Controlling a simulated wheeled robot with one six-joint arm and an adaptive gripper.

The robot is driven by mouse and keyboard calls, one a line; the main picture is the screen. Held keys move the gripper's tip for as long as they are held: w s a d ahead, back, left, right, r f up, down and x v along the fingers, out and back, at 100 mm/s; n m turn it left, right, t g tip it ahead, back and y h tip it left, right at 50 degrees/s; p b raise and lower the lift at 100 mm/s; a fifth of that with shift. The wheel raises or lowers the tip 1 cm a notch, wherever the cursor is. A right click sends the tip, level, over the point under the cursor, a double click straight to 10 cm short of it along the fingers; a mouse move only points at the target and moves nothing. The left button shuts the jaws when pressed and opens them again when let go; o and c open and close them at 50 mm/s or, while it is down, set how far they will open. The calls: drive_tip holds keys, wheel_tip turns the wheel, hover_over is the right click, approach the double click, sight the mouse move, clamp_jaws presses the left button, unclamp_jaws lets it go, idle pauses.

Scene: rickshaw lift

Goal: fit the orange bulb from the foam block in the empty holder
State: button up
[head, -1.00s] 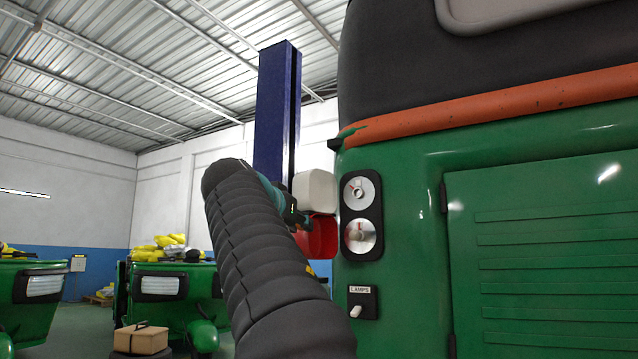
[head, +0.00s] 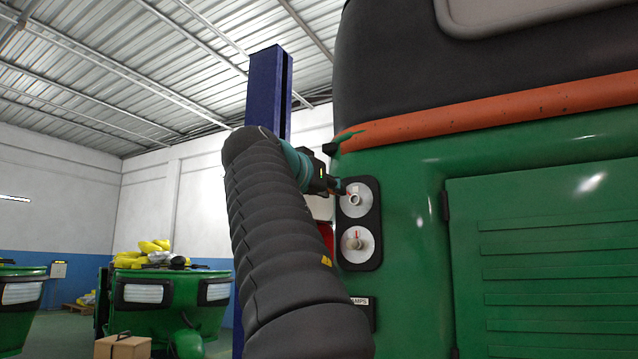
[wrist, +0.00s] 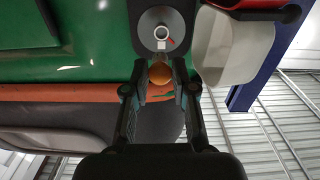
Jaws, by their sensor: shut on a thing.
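The orange bulb (wrist: 159,73) is between the two fingers of my gripper (wrist: 160,88) in the wrist view, which is shut on it. A black lamp plate (head: 375,222) on the green vehicle carries two round silver reflectors. The upper reflector (head: 362,206) has a pale round socket with a red mark; it also shows in the wrist view (wrist: 151,22), just beyond the bulb. The bulb appears apart from the socket. In the head view my gripper (head: 342,190) is at the left edge of the upper reflector. The lower reflector (head: 367,250) has a pale centre. The foam block is not in view.
A white housing (wrist: 232,48) and a red part (wrist: 262,4) are beside the plate. A lamp switch plate (head: 362,302) below is partly hidden by my arm. A blue post (head: 264,90) stands behind. Other green vehicles (head: 160,295) and a carton (head: 122,347) are at left.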

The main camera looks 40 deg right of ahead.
drive_tip(key=n+p, duration=0.1)
drive_tip(key=n, duration=0.3)
drive_tip(key=n+p, duration=0.1)
drive_tip(key=n, duration=0.2)
drive_tip(key=n+p, duration=0.2)
drive_tip(key=n, duration=0.2)
drive_tip(key=shift+w+d+n, duration=0.2)
drive_tip(key=shift+d+n, duration=0.1)
drive_tip(key=shift+d, duration=0.1)
drive_tip(key=x, duration=0.6)
drive_tip(key=shift+d, duration=0.15)
drive_tip(key=shift+w+d, duration=0.2)
drive_tip(key=shift+d, duration=0.35)
idle(2.3)
